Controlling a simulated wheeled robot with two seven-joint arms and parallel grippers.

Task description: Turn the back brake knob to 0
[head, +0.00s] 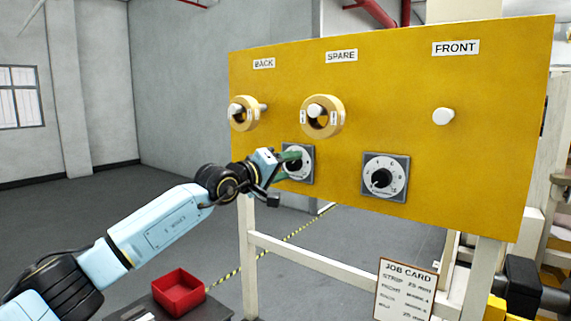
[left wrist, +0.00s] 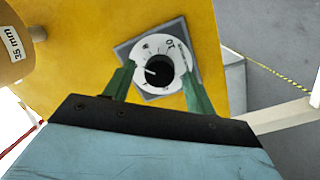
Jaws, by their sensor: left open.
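The left of two brake dials (head: 305,173) is a grey square plate with a white numbered face and a black knob, low on the yellow panel under the BACK and SPARE labels. In the left wrist view its black knob (left wrist: 159,72) has a white pointer line aimed left, away from the larger figures at the face's upper right. My left gripper (head: 290,160) is in front of this dial, its green fingers open on either side of the knob, with gaps visible in the left wrist view (left wrist: 157,69). Finger depth is unclear. My right gripper is out of view.
A second dial (head: 385,178) sits to the right on the yellow panel (head: 400,80). Tape rolls hang on pegs under BACK (head: 239,120) and SPARE (head: 333,121); the FRONT peg (head: 443,117) is bare. A red bin (head: 180,291) and a job card (head: 405,288) are below.

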